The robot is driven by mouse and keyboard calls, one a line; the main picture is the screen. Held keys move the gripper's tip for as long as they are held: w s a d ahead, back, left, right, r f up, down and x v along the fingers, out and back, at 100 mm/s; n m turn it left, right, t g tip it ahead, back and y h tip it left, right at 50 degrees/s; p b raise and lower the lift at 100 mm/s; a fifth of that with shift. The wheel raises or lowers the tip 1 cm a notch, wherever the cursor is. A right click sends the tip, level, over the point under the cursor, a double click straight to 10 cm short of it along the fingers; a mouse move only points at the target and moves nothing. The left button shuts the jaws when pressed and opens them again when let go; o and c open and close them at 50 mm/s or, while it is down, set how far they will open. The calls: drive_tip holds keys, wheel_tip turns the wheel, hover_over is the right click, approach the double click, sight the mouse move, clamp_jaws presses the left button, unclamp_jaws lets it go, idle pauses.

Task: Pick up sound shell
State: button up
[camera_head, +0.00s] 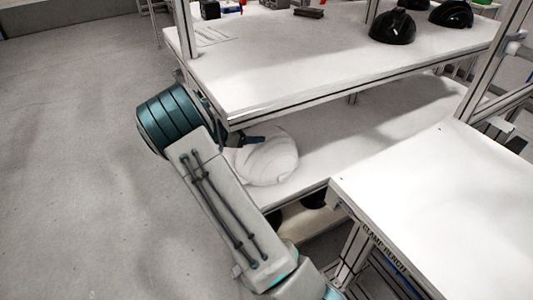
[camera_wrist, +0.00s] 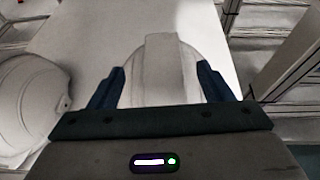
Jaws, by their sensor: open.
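A white helmet shell (camera_wrist: 160,75) with a raised centre ridge lies on a white surface in the wrist view, between the two blue fingers of my gripper (camera_wrist: 163,82). The gripper is open, and I cannot tell whether the fingers touch the shell. A second white shell (camera_wrist: 28,100) lies to the left, partly cut off by the picture edge. In the head view, white shell surface (camera_head: 270,158) shows on the lower shelf, partly hidden by my arm. I cannot tell which of the shells is sound.
The upper shelf (camera_head: 285,65) overhangs the lower shelf (camera_head: 350,135), close above my gripper. Black helmets (camera_head: 392,27) stand on the upper shelf. A white bench (camera_head: 440,195) marked "CLAMP BENCH" stands at the right. The floor (camera_head: 70,130) at the left is clear.

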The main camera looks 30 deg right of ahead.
sight(267, 132)
drive_tip(key=x, duration=0.4)
drive_tip(key=shift+s+d+f, duration=0.15)
drive_tip(key=shift+d+f, duration=0.1)
drive_tip(key=shift+d, duration=0.05)
drive_tip(key=c, duration=1.3)
clamp_jaws()
drive_tip(key=shift+r, duration=0.2)
